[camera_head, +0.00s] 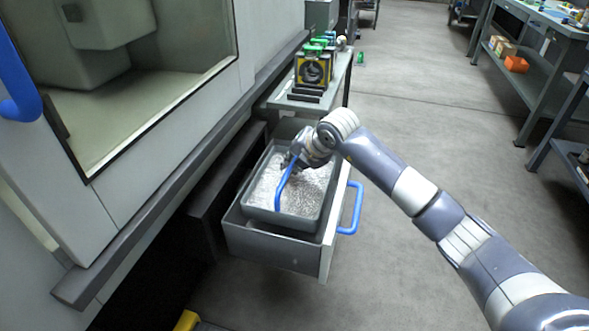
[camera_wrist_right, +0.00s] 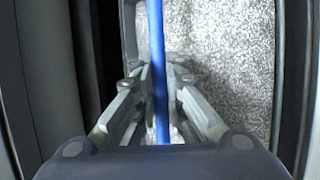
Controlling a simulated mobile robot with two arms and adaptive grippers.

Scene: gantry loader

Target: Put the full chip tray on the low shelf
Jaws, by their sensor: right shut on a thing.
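The chip tray (camera_head: 310,215) is a grey bin full of silvery metal chips. It sits inside an open grey drawer (camera_head: 270,250) low on the machine's side. A blue bar handle (camera_head: 284,188) spans over the chips. My right gripper (camera_head: 290,165) is shut on this handle. In the right wrist view the blue handle (camera_wrist_right: 157,60) runs between the two fingers of the gripper (camera_wrist_right: 160,90), with the chips (camera_wrist_right: 220,70) beside and below. My left gripper is not in view. I cannot pick out the low shelf for certain.
The drawer front has its own blue handle (camera_head: 353,208). A small side table (camera_head: 275,98) with a fan-like unit (camera_head: 314,70) stands behind the drawer. A workbench with a lower shelf (camera_head: 530,82) holding an orange box (camera_head: 516,64) is at right. The floor (camera_head: 430,130) between is clear.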

